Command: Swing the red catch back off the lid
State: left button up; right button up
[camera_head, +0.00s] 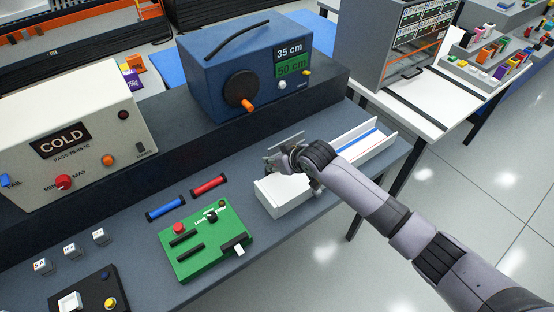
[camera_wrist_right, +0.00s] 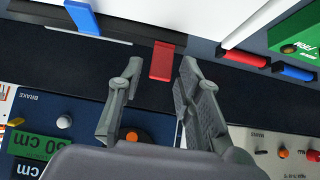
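The red catch (camera_wrist_right: 162,62) shows in the right wrist view as a short red bar at the edge of the white tank (camera_wrist_right: 236,22). My right gripper (camera_wrist_right: 160,72) is open, with one finger on each side of the catch in the picture. I cannot tell whether either finger touches it. In the head view my right gripper (camera_head: 284,148) is over the back side of the white tank (camera_head: 284,200) and hides the catch. The white lid covers the tank's near-left part; the far-right part is an open trough (camera_head: 366,142) with a blue strip. My left gripper is not in view.
A blue box with displays (camera_head: 245,70) stands on the raised ledge behind the tank. Red (camera_head: 209,184) and blue (camera_head: 166,208) bars and a green control box (camera_head: 208,243) lie to the left. A white COLD box (camera_head: 75,140) is further left.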

jog(key=shift+o, duration=0.3)
jog(key=shift+s+d+r, duration=0.1)
jog(key=shift+r, duration=0.05)
jog(key=v, duration=1.1)
jog(key=shift+s+r, duration=0.2)
jog(key=shift+s, duration=0.05)
jog(key=shift+d, duration=0.15)
